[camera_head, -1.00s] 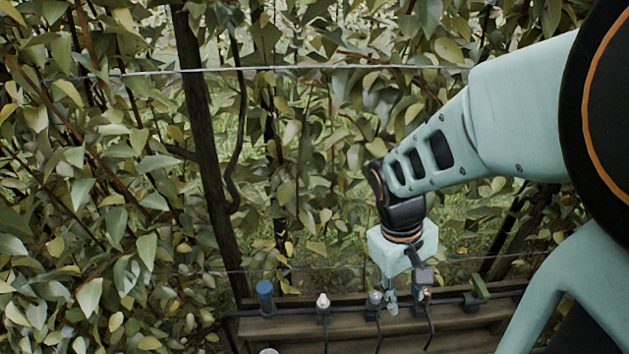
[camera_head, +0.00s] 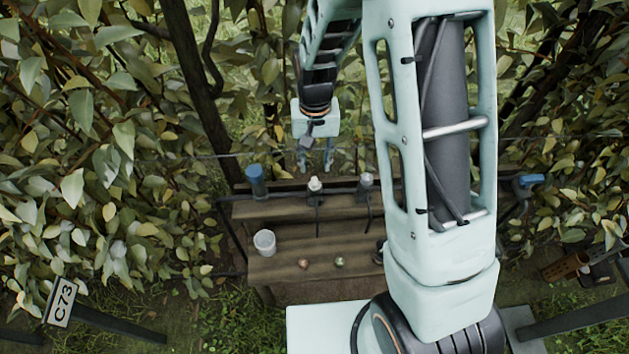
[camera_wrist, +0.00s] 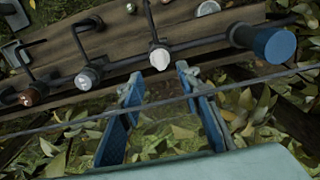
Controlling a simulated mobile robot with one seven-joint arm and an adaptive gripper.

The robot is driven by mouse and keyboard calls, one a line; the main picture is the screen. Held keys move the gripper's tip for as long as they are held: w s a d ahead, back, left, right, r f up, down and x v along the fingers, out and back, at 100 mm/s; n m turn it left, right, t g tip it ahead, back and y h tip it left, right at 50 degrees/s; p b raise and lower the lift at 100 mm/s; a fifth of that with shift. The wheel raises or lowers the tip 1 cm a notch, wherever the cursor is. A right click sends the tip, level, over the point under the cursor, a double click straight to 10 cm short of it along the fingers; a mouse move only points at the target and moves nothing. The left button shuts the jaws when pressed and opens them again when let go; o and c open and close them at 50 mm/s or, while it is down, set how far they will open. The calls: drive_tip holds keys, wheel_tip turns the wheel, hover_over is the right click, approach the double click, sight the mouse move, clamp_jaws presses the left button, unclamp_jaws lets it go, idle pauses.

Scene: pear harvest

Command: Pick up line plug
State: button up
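My gripper (camera_head: 316,163) is open and empty, pointing down at the back of the bench. Nothing is labelled as the line plug, so I cannot tell for sure which piece it is. A white-tipped fitting (camera_head: 315,184) stands on the dark pipe just below my gripper. In the wrist view, this white-tipped fitting (camera_wrist: 160,57) is ahead of my open fingertips (camera_wrist: 158,80), roughly between them and apart. A grey-tipped fitting (camera_head: 365,180) stands to its right. A blue cylinder (camera_head: 255,181) stands to its left. A copper-tipped fitting (camera_wrist: 30,97) shows in the wrist view.
The wooden bench (camera_head: 262,212) holds a pale cup (camera_head: 265,242), a small copper piece (camera_head: 304,263) and a small green piece (camera_head: 340,262). A thin wire (camera_wrist: 130,112) crosses my gripper in the wrist view. Leafy branches crowd both sides. A C73 sign (camera_head: 61,303) stands lower left.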

sight(315, 181)
drive_tip(key=shift+f+p, duration=0.35)
drive_tip(key=shift+f, duration=3.2)
drive_tip(key=c, duration=0.9)
